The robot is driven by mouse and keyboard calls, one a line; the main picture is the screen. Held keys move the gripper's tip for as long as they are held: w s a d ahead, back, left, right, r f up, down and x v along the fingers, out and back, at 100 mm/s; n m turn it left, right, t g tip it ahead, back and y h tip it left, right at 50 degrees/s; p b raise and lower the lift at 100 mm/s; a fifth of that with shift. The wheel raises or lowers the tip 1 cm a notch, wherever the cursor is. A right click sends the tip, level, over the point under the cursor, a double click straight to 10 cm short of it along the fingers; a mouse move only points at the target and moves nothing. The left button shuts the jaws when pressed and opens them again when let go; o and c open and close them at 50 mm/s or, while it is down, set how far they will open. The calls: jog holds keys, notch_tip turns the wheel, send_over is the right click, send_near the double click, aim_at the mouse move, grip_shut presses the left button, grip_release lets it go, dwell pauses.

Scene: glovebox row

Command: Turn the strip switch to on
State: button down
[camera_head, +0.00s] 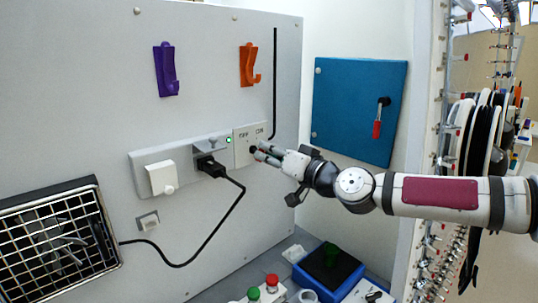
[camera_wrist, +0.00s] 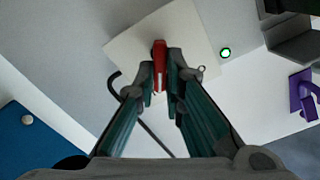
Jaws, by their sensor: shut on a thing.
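The power strip (camera_head: 147,160) is a pale bar on the grey panel, with a square switch plate (camera_head: 243,156) marked OFF and ON at its right end. The plate also shows in the wrist view (camera_wrist: 190,35), with a red switch lever (camera_wrist: 159,50) standing on it. My gripper (camera_wrist: 160,82) is shut on the lever, one fingertip on each side. In the head view, my gripper (camera_head: 260,151) is at the plate's right side and hides the lever. A small green light (camera_head: 229,140) glows left of the plate; it also shows in the wrist view (camera_wrist: 225,53).
A black plug (camera_head: 210,167) and its cable, and a white plug (camera_head: 162,178), are in the strip. A caged fan (camera_head: 60,240) is at lower left. Purple (camera_head: 166,70) and orange (camera_head: 248,65) hooks hang above. A blue door (camera_head: 355,105) is at right; a blue bin (camera_head: 328,273) is below.

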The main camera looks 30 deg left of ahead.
dwell(0.4)
jog(key=c, duration=1.7)
grip_release()
jog(key=shift+d, duration=0.1)
jog(key=v, duration=1.2)
jog(key=shift+r, duration=0.1)
